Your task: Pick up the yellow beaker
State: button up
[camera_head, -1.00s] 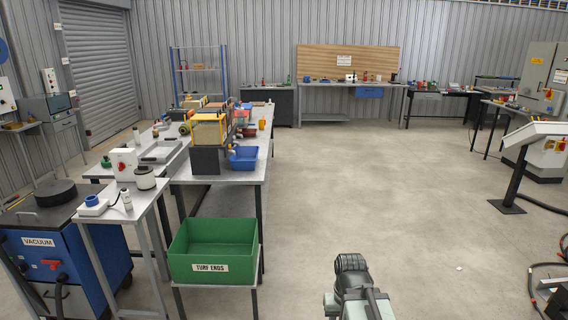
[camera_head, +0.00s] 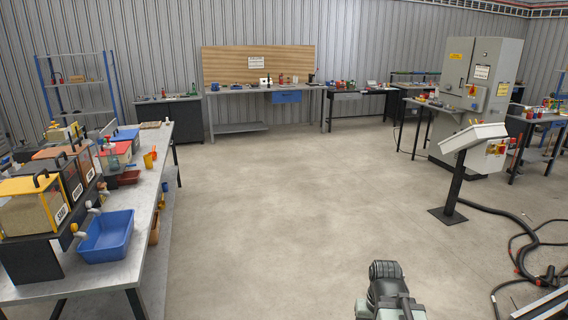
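A small yellow beaker (camera_head: 148,160) stands on the long grey bench at the left, near its right edge and towards its far end. An orange piece shows at its top; I cannot tell if it is part of it. Part of my arm shows at the bottom, right of the middle, over the open floor and well apart from the bench. My gripper's fingers are not in view.
On the grey bench (camera_head: 112,276), a blue tub (camera_head: 106,240) and several yellow, orange and dark dispensers stand nearer. A grey console on a post (camera_head: 455,185) stands at right, with dark hoses on the floor (camera_head: 520,250). The middle floor is clear.

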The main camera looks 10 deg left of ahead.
aim_at(148, 159)
jog(key=u, duration=0.15)
jog(key=i, duration=2.1)
jog(key=u, duration=1.05)
jog(key=i, duration=1.4)
jog(key=u, duration=0.5)
jog(key=k, duration=0.8)
jog(key=u, duration=0.4)
jog(key=i, duration=0.8)
jog(key=z, duration=0.3)
